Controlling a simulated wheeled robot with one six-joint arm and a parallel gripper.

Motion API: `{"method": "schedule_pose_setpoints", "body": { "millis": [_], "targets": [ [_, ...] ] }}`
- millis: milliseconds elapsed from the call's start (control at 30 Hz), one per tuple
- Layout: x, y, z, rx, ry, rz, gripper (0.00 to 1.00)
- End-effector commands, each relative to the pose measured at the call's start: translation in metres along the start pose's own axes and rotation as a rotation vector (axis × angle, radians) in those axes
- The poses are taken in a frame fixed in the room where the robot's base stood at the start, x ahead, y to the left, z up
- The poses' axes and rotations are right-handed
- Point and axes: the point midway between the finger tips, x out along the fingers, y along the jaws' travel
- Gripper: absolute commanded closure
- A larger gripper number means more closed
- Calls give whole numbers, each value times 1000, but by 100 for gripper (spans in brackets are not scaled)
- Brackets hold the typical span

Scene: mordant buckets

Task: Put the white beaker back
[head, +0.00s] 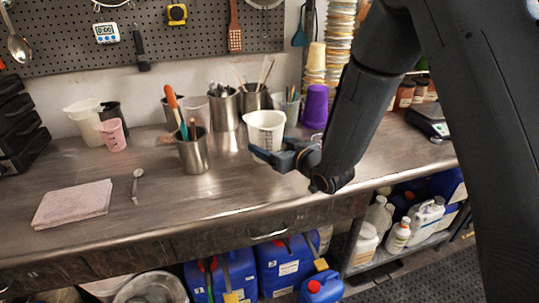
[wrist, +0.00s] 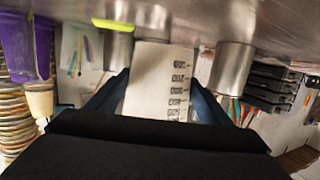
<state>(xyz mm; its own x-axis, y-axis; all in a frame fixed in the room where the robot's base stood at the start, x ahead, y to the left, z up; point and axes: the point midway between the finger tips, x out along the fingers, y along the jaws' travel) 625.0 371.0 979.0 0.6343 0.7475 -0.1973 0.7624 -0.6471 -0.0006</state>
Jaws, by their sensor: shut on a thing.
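The white beaker (head: 265,128) stands upright at the middle of the bench in the head view. My gripper (head: 272,155) is shut on its near side, low on the body. In the wrist view, which shows the scene upside down, the white beaker (wrist: 160,80) with dark printed markings sits between the two blue fingers of my gripper (wrist: 160,100). I cannot tell whether its base touches the bench or is slightly above it. My fingers and wrist hide part of its lower side.
Metal cups of tools (head: 194,153) stand left of the beaker, and more metal cups (head: 223,110) behind it. A purple cup stack (head: 315,106) is close on the right. The front middle bench is clear.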

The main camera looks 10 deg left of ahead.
Motion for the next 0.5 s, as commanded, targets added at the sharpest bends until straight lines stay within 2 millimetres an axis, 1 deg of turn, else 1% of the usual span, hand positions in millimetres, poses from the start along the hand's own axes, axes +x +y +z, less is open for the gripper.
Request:
{"method": "schedule_pose_setpoints", "body": {
  "millis": [300, 400, 500],
  "targets": [
    [7, -2, 33, 0, 1, -2, 68],
    [8, -2, 37, 0, 2, -3, 68],
    [9, -2, 38, -1, 3, -3, 68]
  ]
}}
